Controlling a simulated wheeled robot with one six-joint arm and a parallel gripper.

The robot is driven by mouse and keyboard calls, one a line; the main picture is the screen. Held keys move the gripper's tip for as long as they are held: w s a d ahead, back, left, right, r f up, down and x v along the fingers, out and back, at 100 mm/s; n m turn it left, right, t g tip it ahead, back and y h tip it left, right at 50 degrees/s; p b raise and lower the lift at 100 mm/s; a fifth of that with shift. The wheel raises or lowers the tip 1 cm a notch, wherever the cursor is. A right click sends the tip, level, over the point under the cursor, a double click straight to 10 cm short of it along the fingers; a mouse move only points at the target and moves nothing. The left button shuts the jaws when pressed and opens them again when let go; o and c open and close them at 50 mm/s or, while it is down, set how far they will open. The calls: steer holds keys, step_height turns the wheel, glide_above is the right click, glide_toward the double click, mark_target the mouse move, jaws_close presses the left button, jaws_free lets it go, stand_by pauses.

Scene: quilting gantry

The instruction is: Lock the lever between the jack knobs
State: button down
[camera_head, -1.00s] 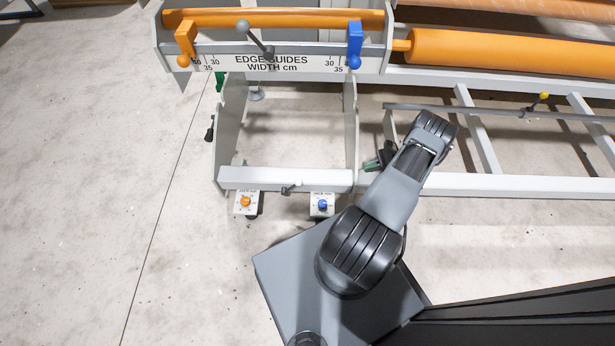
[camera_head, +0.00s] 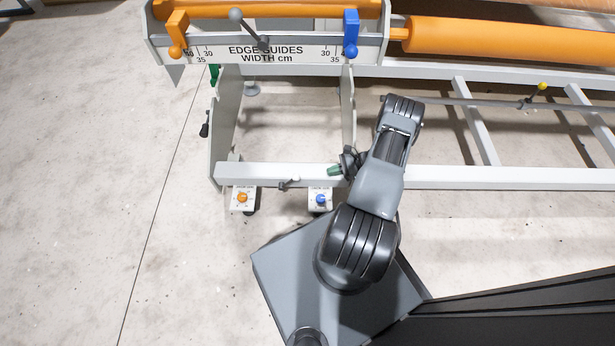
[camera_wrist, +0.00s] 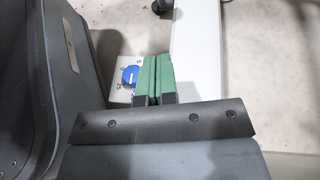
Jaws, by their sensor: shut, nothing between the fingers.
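The small grey lever (camera_head: 289,183) sits on the low white crossbar (camera_head: 257,173), between the two jack knobs. The orange jack knob (camera_head: 242,198) is on a white plate to the lever's left. The blue jack knob (camera_head: 320,199) is on a white plate to its right, and it also shows in the wrist view (camera_wrist: 130,75). My gripper (camera_head: 333,171) has green fingers and is over the right end of the crossbar, to the right of the lever. In the wrist view the fingers (camera_wrist: 155,77) are together and empty, beside the blue knob. The lever is not in the wrist view.
Above the crossbar, the edge guides panel (camera_head: 265,55) carries an orange clamp (camera_head: 177,35), a blue clamp (camera_head: 351,33) and a grey ball-ended lever (camera_head: 236,15). A black handle (camera_head: 204,130) sticks out from the left upright. Floor on the left is clear.

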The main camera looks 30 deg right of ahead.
steer(key=b+x, duration=0.1)
steer(key=x, duration=0.6)
steer(key=a, duration=0.1)
steer(key=a+r, duration=0.1)
steer(key=shift+w+a+r+b, duration=0.3)
steer(key=shift+w+a+b, duration=0.05)
steer(key=shift+w+a, duration=0.05)
steer(key=shift+a+r, duration=0.15)
steer(key=shift+a, duration=0.1)
steer(key=shift+w+r, duration=0.1)
